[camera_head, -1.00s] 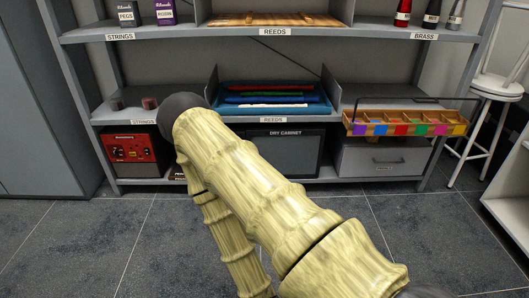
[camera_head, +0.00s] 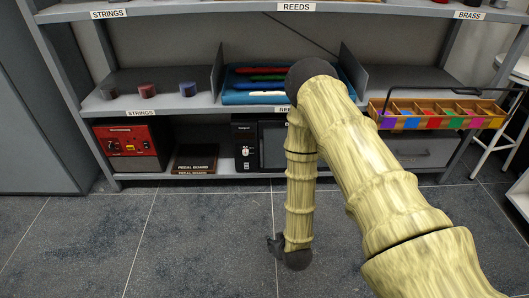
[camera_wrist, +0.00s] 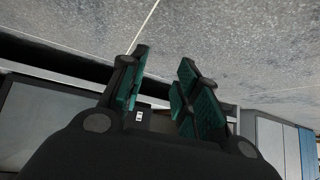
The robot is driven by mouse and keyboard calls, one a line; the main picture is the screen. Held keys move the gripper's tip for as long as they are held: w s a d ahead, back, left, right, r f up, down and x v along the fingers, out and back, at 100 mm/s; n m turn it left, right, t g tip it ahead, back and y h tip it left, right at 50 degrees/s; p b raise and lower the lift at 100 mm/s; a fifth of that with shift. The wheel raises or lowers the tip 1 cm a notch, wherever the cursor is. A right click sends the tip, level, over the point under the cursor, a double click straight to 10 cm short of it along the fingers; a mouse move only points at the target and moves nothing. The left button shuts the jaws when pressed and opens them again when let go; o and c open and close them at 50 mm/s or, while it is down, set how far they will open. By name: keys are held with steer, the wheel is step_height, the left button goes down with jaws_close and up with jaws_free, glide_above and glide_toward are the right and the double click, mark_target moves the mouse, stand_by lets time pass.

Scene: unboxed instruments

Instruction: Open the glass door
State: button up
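The dry cabinet with its dark glass door (camera_head: 272,146) stands on the bottom shelf. A black panel (camera_head: 244,142) with a small silver part is at the door's left. My arm hides the door's right part and the cabinet's label. In the wrist view, which shows the floor at the top, a grey glass-like pane (camera_wrist: 38,120) at the left looks like the door. My gripper (camera_wrist: 163,78) is open there, its green-padded fingers apart with nothing held. In the head view my gripper (camera_head: 274,244) is low over the floor, in front of the shelf and apart from the cabinet.
A red device (camera_head: 131,145) and a dark pedal board box (camera_head: 194,160) stand left of the cabinet. Above are a blue tray (camera_head: 240,98) with colored cases and, at the right, a wooden organizer (camera_head: 440,120) jutting forward. The floor (camera_head: 190,240) in front is clear.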

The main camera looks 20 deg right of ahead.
steer(key=w+d+r+t, duration=0.1)
steer(key=w+r+t, duration=0.2)
steer(key=w, duration=0.4)
steer(key=w+d+r+t, duration=0.1)
steer(key=w+r+t, duration=0.1)
steer(key=w, duration=0.6)
step_height(320, 180, up, 8)
steer(key=t+h+b, duration=0.2)
steer(key=t+b, duration=0.3)
glide_above(262, 164)
steer(key=shift+w+m, duration=0.35)
steer(key=shift+m, duration=0.05)
steer(key=shift+c, duration=0.2)
jaws_close()
